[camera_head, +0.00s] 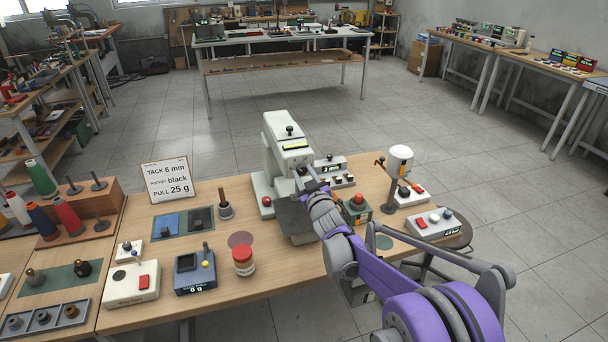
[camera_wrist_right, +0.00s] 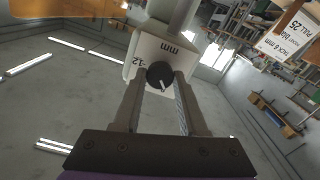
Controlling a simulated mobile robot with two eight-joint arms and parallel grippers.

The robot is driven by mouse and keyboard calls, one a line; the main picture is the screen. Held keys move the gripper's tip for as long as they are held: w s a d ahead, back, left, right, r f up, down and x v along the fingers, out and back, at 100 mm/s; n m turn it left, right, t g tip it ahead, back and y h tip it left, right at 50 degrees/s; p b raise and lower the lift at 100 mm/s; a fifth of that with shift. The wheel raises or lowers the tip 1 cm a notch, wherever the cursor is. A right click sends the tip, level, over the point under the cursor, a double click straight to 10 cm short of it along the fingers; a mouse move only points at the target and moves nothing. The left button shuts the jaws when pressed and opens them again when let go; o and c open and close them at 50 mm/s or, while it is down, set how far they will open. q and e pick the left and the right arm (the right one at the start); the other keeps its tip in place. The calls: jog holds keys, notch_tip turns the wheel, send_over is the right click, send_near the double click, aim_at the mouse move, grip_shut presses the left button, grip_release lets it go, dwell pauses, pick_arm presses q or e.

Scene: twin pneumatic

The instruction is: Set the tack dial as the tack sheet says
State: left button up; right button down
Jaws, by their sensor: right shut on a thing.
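The tack sheet (camera_head: 168,179) stands on the bench and reads TACK 6 mm, POCKET black, PULL 25 g. It also shows in the right wrist view (camera_wrist_right: 290,35), tilted. The white machine (camera_head: 287,145) stands mid-bench. In the right wrist view its pale face (camera_wrist_right: 150,50) carries "mm" and "12" markings. The black tack dial (camera_wrist_right: 159,74) sits on that face, its white pointer line toward the picture's lower right. My right gripper (camera_head: 303,175) reaches the machine's front; its fingers (camera_wrist_right: 160,80) are closed around the dial. Most of the scale is hidden. My left gripper is out of view.
A red-lidded jar (camera_head: 243,261), a blue-grey scale (camera_head: 194,270) and a white box with a red switch (camera_head: 131,284) stand at the front left. A lamp-like post (camera_head: 398,165) and a white button box (camera_head: 433,224) stand right of the machine.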

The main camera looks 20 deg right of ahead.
jog(key=n, duration=0.4)
jog(key=shift+n+p, duration=0.85)
jog(key=shift+n, duration=1.95)
jog(key=shift+c, duration=2.2)
grip_release()
jog(key=shift+s, duration=0.1)
jog(key=s+b, duration=0.1)
jog(key=s, duration=0.9)
jog(key=shift+s+d+b, duration=0.15)
jog(key=shift+s+b, duration=0.2)
